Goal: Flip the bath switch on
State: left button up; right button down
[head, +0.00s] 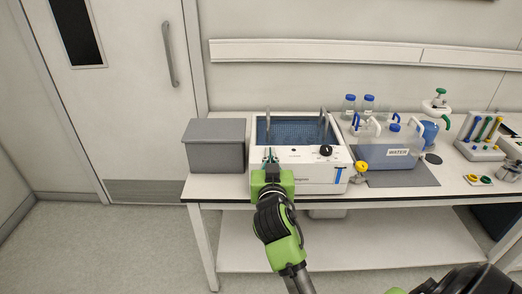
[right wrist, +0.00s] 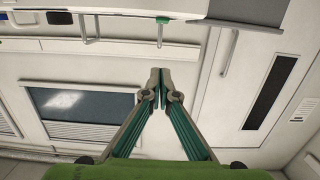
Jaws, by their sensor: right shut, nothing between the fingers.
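The water bath (head: 319,188) is a white box with a blue-lined basin (head: 290,130) and stands on the bench. Its sloped front panel carries a black knob (head: 325,151) and a small dark spot (head: 293,150). My right gripper (head: 269,157) is at the left part of this panel, its fingers pointing at the bath. In the right wrist view its fingertips (right wrist: 160,80) are together with nothing between them. I cannot make out the switch; the gripper covers part of the panel's left side. Whether the fingertips touch the panel cannot be told. My left gripper is not in view.
A grey box (head: 216,154) stands left of the bath. To the right are a yellow-handled tap (head: 361,167), a blue container labelled WATER (head: 398,153) on a dark mat (head: 410,179), and blue-capped bottles (head: 349,102). The floor (head: 110,240) at left is clear.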

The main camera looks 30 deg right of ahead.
jog(key=shift+d, duration=0.1)
jog(key=shift+w, duration=0.1)
jog(key=p+x, duration=0.2)
jog(key=x, duration=0.8)
jog(key=shift+w, duration=0.1)
notch_tip(320, 180, down, 3)
jog(key=shift+f, duration=0.1)
jog(key=shift+w+f, duration=0.1)
jog(key=shift+f, duration=0.4)
